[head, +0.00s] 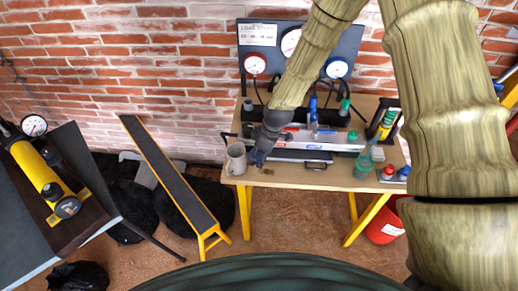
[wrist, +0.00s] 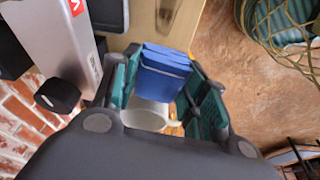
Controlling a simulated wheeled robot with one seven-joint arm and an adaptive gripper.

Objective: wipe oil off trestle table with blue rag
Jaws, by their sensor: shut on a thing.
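The trestle table (head: 290,179) has a light wooden top and yellow legs, and stands against the brick wall. My gripper (head: 259,155) is at the table's left end, beside a pale mug (head: 236,160). In the wrist view my gripper (wrist: 166,82) is shut on a folded blue rag (wrist: 164,70), which sits between its teal fingers. The mug (wrist: 148,115) shows behind the rag in the wrist view. A small dark patch (head: 268,171), perhaps oil, lies on the table near its front edge, just right of the gripper. I cannot tell if the rag touches the top.
A long grey case (head: 302,156) with a handle, bottles and gauges crowd the table behind and right of my gripper. A narrow yellow-edged bench (head: 170,172) stands at the left. A red bucket (head: 383,224) is below the table's right end. The table's front strip is mostly clear.

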